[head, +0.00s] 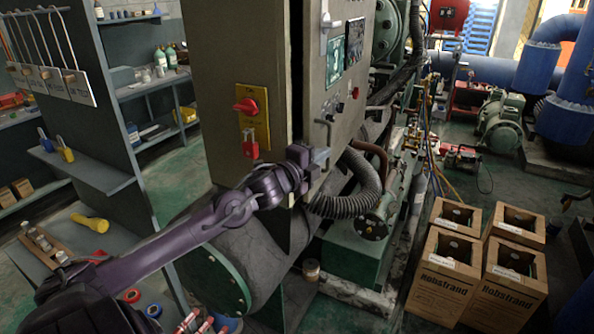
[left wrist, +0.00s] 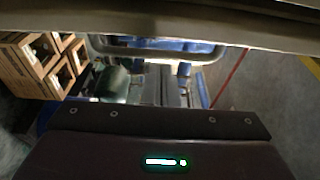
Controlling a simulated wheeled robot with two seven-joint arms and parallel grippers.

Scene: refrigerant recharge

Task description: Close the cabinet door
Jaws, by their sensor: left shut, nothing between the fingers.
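The grey cabinet (head: 222,60) stands in the middle of the head view. Its door (head: 345,100) is the front panel with screens and knobs. A dark strip shows between the door's left edge and the cabinet side; I cannot tell how wide the gap is. A metal handle (head: 324,145) sits low on the door. My left gripper (head: 316,160) is shut and empty, at the door's lower left edge beside this handle. Whether it touches is unclear. The left wrist view shows my dark gripper body (left wrist: 160,121) close under a pale edge. My right gripper is out of view.
A red switch (head: 247,106) on a yellow plate and a red padlock (head: 250,145) are on the cabinet side. A ribbed hose (head: 352,190) runs just below the door. Cardboard boxes (head: 445,275) stand on the floor at right. A workbench (head: 90,240) is at left.

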